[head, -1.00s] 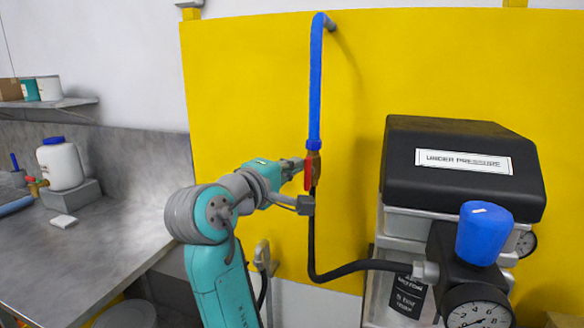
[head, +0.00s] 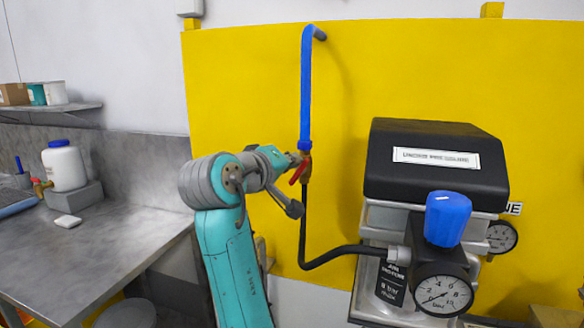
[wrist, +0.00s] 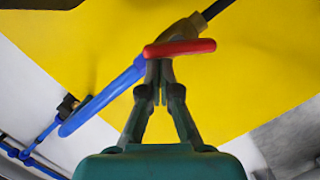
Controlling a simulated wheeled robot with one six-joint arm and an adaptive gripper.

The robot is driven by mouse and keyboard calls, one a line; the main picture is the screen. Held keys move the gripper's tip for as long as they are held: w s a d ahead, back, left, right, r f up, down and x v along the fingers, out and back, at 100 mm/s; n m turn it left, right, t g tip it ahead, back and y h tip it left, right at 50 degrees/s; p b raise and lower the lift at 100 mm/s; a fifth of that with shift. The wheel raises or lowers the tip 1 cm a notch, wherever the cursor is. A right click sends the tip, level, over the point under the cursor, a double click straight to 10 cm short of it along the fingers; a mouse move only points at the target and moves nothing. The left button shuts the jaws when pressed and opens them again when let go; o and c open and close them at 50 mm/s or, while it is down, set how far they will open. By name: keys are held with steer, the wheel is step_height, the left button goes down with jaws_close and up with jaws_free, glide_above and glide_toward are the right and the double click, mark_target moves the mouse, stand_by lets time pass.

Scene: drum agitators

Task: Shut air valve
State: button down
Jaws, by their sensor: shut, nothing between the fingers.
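The air valve is a brass body (head: 306,160) at the lower end of a blue pipe (head: 306,95), in front of a yellow panel. Its red lever (head: 297,173) slants down and left, away from the pipe line. In the wrist view the red lever (wrist: 180,48) lies across the picture, at an angle to the pipe, with the brass body (wrist: 186,28) behind it. My gripper (head: 294,160) is beside the valve; in the wrist view its closed fingertips (wrist: 160,75) are at the lever's left part, with nothing held between them. Whether they touch it I cannot tell.
A black hose (head: 305,225) runs from the valve down to a regulator with a blue knob (head: 447,218) and a gauge (head: 442,295). A black-covered unit (head: 436,165) stands right of the valve. A steel bench (head: 110,245) with a white bottle (head: 64,165) is at left.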

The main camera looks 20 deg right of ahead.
mark_target(307, 165)
steer(key=m+y, duration=0.1)
steer(key=m, duration=0.1)
steer(key=s+d+m, duration=0.1)
steer(key=m, duration=0.2)
steer(key=d+m+y, duration=0.1)
steer(key=m, duration=0.1)
steer(key=shift+s+d+f+m+t+y, duration=0.1)
steer(key=shift+s+f+m+t+y, duration=0.05)
steer(key=shift+s+m+t+y, duration=0.2)
steer(key=shift+f, duration=0.1)
steer(key=shift+d, duration=0.15)
stand_by(0.4)
